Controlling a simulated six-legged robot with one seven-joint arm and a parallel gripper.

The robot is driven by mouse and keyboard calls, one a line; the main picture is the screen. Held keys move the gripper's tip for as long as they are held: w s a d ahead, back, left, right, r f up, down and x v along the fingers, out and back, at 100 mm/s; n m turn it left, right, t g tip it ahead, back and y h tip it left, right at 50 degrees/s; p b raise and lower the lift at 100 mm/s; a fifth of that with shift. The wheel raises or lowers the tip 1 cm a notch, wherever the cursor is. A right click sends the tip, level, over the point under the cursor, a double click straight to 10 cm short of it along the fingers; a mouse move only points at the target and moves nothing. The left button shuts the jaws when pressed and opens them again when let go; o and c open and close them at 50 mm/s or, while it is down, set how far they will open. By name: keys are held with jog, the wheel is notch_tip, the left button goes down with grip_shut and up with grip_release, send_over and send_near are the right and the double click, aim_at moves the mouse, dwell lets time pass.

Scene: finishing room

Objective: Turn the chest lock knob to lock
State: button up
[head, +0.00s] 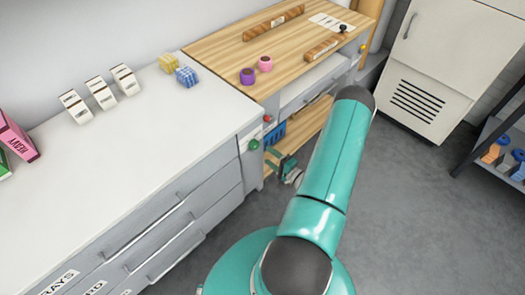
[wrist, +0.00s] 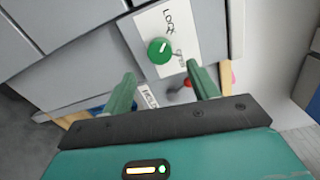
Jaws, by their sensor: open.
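The green lock knob (wrist: 158,50) sits on a white card (wrist: 152,23) fixed to the grey chest front. The card reads LOCK above the knob and what looks like OPEN at its right. A white mark shows on the knob's upper right part. In the head view the green knob (head: 254,145) is on the near cabinet's end face. My gripper (wrist: 160,70) is open and empty, its two fingers pointing at the panel on either side of the knob, apart from it. In the head view my arm partly hides the gripper (head: 283,168).
A red knob (wrist: 187,83) is close by; it also shows in the head view (head: 267,118). A wooden workbench (head: 220,50) adjoins the chest, with purple (head: 248,76) and pink (head: 265,63) rolls. Open grey floor (head: 410,190) lies to the right.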

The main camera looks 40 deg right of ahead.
jog(key=s, duration=0.6)
jog(key=shift+s, duration=0.3)
jog(key=shift+r, duration=0.1)
jog(key=w+a+r+n+g+y, duration=0.35)
jog(key=a+r, duration=0.25)
jog(key=r, duration=0.2)
jog(key=w+a+r+n+g+y, duration=0.2)
jog(key=a+r+n+g+y, duration=0.3)
jog(key=r, duration=0.3)
jog(key=w+a+r+n+g+y, duration=0.3)
jog(key=a+r+n, duration=0.1)
jog(key=a+r, duration=0.35)
jog(key=s+a+r+n+h, duration=0.2)
jog(key=s+a+r+h, duration=0.1)
jog(key=r, duration=0.4)
jog(key=s+a+r+n+h, duration=0.2)
jog(key=s+a+r+h, duration=0.2)
jog(key=r, duration=0.3)
jog(key=s+a+r+n+h, duration=0.3)
jog(key=s+a+r+h, duration=0.1)
jog(key=a+r+h, duration=0.1)
notch_tip(320, 180, up, 2)
jog(key=shift+a+r, duration=0.2)
jog(key=shift+a, duration=0.25)
